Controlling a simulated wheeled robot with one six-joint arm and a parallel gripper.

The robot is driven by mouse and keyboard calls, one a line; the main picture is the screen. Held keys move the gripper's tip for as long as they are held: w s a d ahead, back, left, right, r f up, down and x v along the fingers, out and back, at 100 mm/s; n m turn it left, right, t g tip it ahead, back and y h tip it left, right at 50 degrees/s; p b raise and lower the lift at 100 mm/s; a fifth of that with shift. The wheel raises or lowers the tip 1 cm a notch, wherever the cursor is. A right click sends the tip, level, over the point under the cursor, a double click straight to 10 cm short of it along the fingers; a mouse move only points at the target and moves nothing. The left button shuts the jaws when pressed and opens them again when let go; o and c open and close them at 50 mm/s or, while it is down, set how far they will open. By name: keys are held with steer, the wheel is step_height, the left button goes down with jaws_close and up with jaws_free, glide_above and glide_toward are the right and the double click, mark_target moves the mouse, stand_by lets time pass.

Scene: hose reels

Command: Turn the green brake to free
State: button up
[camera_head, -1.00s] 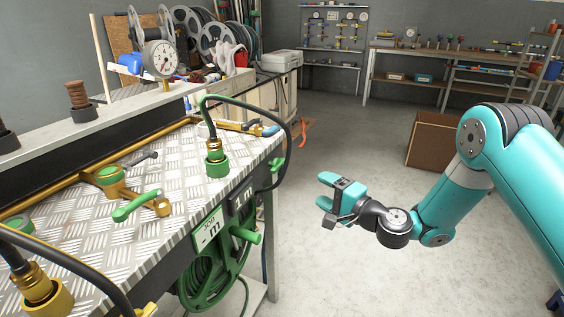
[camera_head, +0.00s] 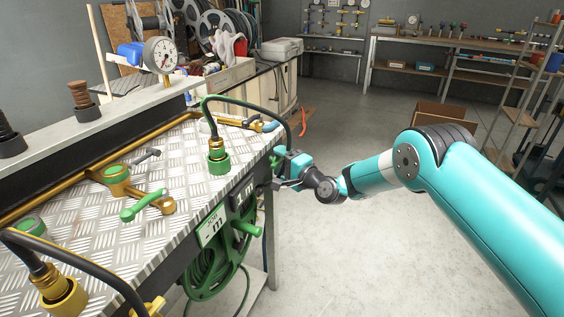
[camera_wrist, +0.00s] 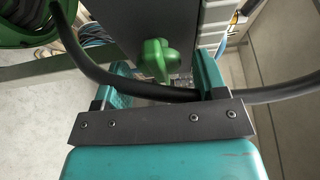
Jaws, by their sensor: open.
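The green brake (camera_wrist: 155,57) is a knob with a short lever on a dark panel, seen ahead in the wrist view. In the head view my gripper (camera_head: 283,168) is at the right end of the bench and largely covers the brake. In the wrist view my gripper (camera_wrist: 165,80) is open, its teal fingers on either side of the brake's line. A black hose (camera_wrist: 145,90) crosses between the fingers and the brake. I cannot tell whether the fingers touch the brake or the hose.
A green valve lever (camera_head: 140,206) and a brass fitting with green collar (camera_head: 218,158) are on top. Open floor (camera_head: 350,255) lies to the right.

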steer(key=c, duration=0.8)
steer(key=shift+f+b, duration=0.2)
steer(key=shift+b, duration=0.45)
steer(key=shift+n+g+y+b, duration=0.75)
steer(key=shift+n+y+b, duration=0.5)
steer(key=shift+n+b, duration=3.25)
steer(key=shift+n+g+y+b, duration=1)
steer(key=shift+n+b, duration=1.85)
steer(key=shift+b, duration=3.4)
steer(key=shift+n+g+y+b, duration=0.45)
steer(key=shift+n+y+b, duration=1.1)
steer(key=shift+n+b, duration=2.95)
steer(key=shift+r+m+b, duration=0.15)
steer(key=shift+m+b, duration=0.4)
steer(key=shift+b, duration=0.4)
